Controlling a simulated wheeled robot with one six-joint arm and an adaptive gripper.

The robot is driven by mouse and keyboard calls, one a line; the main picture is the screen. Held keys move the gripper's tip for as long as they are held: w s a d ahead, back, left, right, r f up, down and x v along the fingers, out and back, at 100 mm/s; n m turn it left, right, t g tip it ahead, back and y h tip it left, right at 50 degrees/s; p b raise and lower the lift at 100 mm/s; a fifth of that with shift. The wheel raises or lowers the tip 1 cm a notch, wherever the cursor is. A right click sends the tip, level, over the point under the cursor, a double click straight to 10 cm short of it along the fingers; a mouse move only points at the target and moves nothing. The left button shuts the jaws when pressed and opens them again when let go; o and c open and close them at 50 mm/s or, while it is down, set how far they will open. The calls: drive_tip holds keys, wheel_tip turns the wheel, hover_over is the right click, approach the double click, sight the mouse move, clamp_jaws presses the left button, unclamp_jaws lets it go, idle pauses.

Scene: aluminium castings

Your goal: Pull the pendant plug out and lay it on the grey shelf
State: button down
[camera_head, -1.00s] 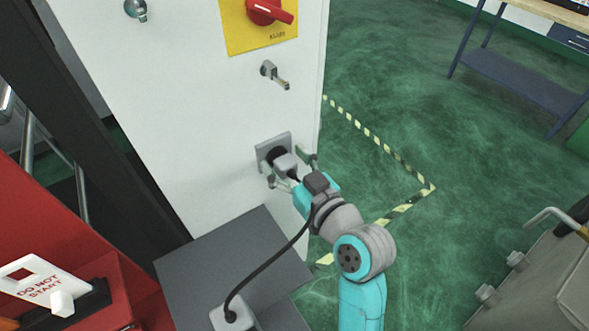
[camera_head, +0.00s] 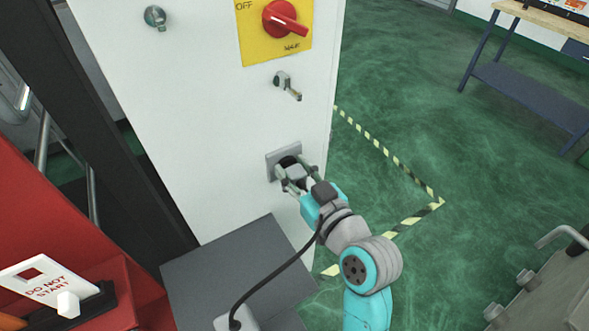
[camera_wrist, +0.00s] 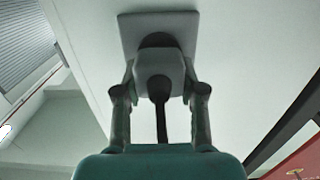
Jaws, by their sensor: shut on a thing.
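The pendant plug (camera_head: 294,171) is a grey block with a black cable, at the socket plate (camera_head: 271,166) low on the white cabinet's face. In the wrist view the plug (camera_wrist: 159,68) sits against the square socket plate (camera_wrist: 128,36), with a dark round part between them. My gripper (camera_head: 300,177) reaches the plug from the front. In the wrist view my gripper (camera_wrist: 159,88) is shut on the plug, one finger on each side. The grey shelf (camera_head: 238,262) is below and left of the socket. Its visible top is mostly bare.
A light grey box (camera_head: 236,321) with a black cable stands at the shelf's near edge. A red rotary switch (camera_head: 284,18) and a key-like handle (camera_head: 288,87) are on the cabinet (camera_head: 200,100) above the socket. A "DO NOT START" tag (camera_head: 48,284) lies at left.

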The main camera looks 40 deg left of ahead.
sight(300, 179)
drive_tip(key=shift+s+d, duration=0.1)
drive_tip(key=shift+d, duration=0.1)
drive_tip(key=shift+v, duration=1.85)
drive_tip(key=shift+f, duration=0.15)
